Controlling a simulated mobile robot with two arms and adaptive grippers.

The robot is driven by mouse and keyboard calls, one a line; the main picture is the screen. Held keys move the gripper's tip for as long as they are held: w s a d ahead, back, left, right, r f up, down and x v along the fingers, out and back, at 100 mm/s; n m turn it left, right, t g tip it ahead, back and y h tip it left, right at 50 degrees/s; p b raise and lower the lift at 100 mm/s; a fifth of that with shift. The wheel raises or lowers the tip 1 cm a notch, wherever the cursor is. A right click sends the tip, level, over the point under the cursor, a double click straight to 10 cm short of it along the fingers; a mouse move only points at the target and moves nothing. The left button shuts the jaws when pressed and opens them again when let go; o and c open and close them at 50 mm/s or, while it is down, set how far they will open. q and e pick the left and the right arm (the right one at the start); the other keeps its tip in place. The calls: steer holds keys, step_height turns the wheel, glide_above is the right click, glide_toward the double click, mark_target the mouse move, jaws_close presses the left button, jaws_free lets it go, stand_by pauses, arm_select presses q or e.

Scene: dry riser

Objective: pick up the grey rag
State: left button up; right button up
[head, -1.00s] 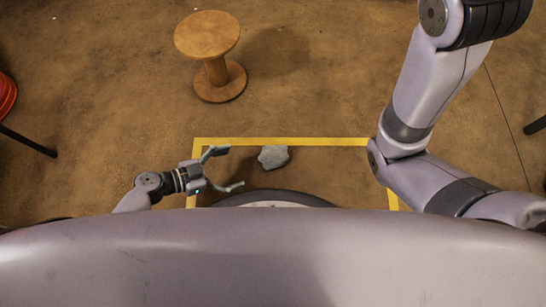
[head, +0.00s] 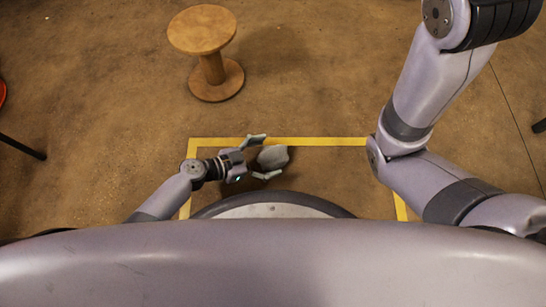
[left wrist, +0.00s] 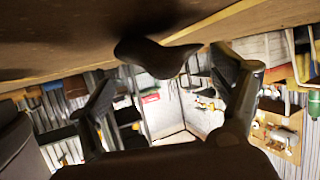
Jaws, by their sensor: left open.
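The grey rag (head: 273,157) lies crumpled on the brown floor, inside the yellow outline near its far edge. My left gripper (head: 264,156) is open, with its fingers on the far and near sides of the rag. I cannot tell whether they touch it. In the left wrist view the rag (left wrist: 155,57) is a dark lump against the floor, centred between the spread fingers of the left gripper (left wrist: 170,75). My right arm shows at the right of the head view, but its gripper is out of view.
A yellow line (head: 320,141) marks a rectangle on the floor. A wooden spool-shaped stool (head: 203,32) stands beyond it, to the left. Dark legs show at the far left (head: 22,147) and right edges. The floor around the rag is otherwise clear.

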arm_select(q)
steer(key=c, duration=1.2)
